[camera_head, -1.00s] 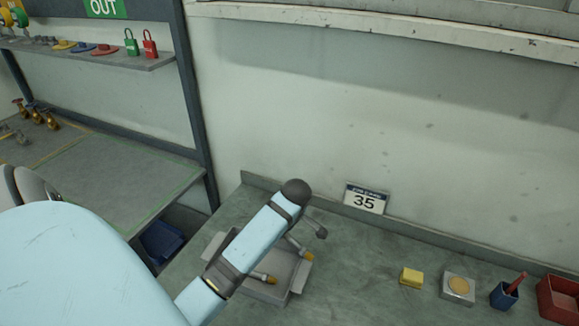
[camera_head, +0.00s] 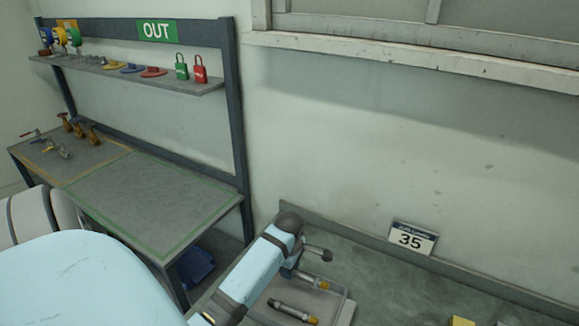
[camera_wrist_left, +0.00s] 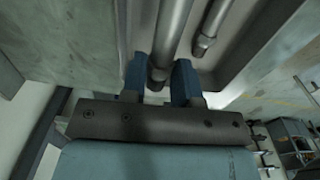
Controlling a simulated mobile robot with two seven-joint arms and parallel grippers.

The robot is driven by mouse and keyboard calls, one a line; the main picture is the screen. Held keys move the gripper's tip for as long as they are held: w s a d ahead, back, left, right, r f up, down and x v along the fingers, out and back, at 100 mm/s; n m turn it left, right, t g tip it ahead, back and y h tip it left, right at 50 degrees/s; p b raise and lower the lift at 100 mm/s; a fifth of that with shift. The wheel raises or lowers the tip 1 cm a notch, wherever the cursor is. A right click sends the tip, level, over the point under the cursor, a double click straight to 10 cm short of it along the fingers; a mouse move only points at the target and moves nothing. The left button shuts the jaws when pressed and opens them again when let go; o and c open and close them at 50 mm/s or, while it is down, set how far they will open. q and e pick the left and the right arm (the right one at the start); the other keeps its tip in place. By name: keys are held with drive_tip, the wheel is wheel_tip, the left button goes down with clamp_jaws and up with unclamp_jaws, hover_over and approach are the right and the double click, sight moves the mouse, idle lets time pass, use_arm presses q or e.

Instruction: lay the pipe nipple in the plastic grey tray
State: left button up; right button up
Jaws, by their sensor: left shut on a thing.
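My left gripper (camera_wrist_left: 160,68) is shut on a grey metal pipe nipple (camera_wrist_left: 172,32), gripping near its end between two blue fingers. In the head view this pipe nipple (camera_head: 312,281), with a brass-coloured end, shows over the grey tray (camera_head: 347,311). A second, similar brass-ended pipe (camera_head: 291,309) lies in the tray, roughly parallel; it also shows in the left wrist view (camera_wrist_left: 212,28). My left arm hides the tray's left part and most of the gripper in the head view. Whether the held pipe touches the tray floor cannot be told. My right gripper is out of view.
A yellow block (camera_head: 462,321) sits at the bottom right. A second bench (camera_head: 150,195) with brass fittings stands at left, under a shelf (camera_head: 130,80) with padlocks.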

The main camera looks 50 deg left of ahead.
use_arm(q)
drive_tip(key=shift+f, duration=3.25)
drive_tip(key=o, duration=1)
wheel_tip(320, 180, up, 14)
drive_tip(key=shift+f, duration=0.1)
